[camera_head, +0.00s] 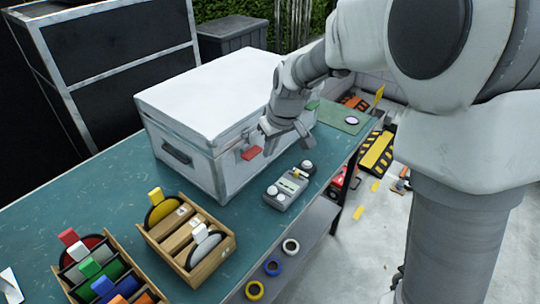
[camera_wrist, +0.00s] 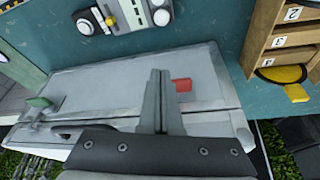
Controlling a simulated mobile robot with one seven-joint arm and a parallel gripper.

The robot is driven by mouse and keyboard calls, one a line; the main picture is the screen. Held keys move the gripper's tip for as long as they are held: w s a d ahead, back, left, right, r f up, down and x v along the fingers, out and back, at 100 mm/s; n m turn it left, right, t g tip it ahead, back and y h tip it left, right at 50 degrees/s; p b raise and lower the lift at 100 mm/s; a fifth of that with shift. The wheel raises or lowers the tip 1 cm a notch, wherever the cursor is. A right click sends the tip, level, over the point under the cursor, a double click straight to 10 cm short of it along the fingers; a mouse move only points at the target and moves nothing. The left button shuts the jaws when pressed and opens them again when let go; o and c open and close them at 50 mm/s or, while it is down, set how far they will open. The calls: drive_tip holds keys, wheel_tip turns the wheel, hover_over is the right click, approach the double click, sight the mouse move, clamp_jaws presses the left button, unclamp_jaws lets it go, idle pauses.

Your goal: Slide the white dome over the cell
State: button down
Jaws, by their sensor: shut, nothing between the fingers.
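A grey hand-held meter (camera_head: 289,186) lies on the teal bench in front of the white case. A small white round part, seemingly the dome (camera_head: 308,166), is at its far end, with a dark rim in the wrist view (camera_wrist: 84,24). I cannot tell whether it covers the cell. A small yellow part (camera_wrist: 111,20) sits beside it. White knobs (camera_wrist: 161,17) are at the other end. My gripper (camera_head: 290,146) is shut and empty by the front of the case, apart from the meter. Its fingers are pressed together in the wrist view (camera_wrist: 160,80).
The white case (camera_head: 215,90) with a red latch (camera_head: 250,153) stands close behind my gripper. Wooden racks with coloured discs (camera_head: 190,238) stand at the near left. A green mat (camera_head: 340,117) lies at the bench's far end.

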sight(277, 190)
drive_tip(key=x, duration=1.1)
drive_tip(key=shift+w+a+r+b, duration=0.1)
drive_tip(key=shift+w+b, duration=0.15)
drive_tip(key=shift+b, duration=0.15)
drive_tip(key=shift+s+d+f, duration=0.2)
drive_tip(key=shift+s+d, duration=0.2)
drive_tip(key=shift+s, duration=0.15)
drive_tip(key=shift+s+d+f, duration=0.2)
drive_tip(key=shift+s+d, duration=0.25)
drive_tip(key=shift+s, duration=0.15)
drive_tip(key=shift+s+d+f, duration=0.2)
drive_tip(key=shift+s+d, duration=0.05)
drive_tip(key=shift+s, duration=0.1)
drive_tip(key=shift+s+d+b, duration=0.9)
drive_tip(key=shift+s+d, duration=0.25)
drive_tip(key=shift+d, duration=0.3)
drive_tip(key=shift+r, duration=0.1)
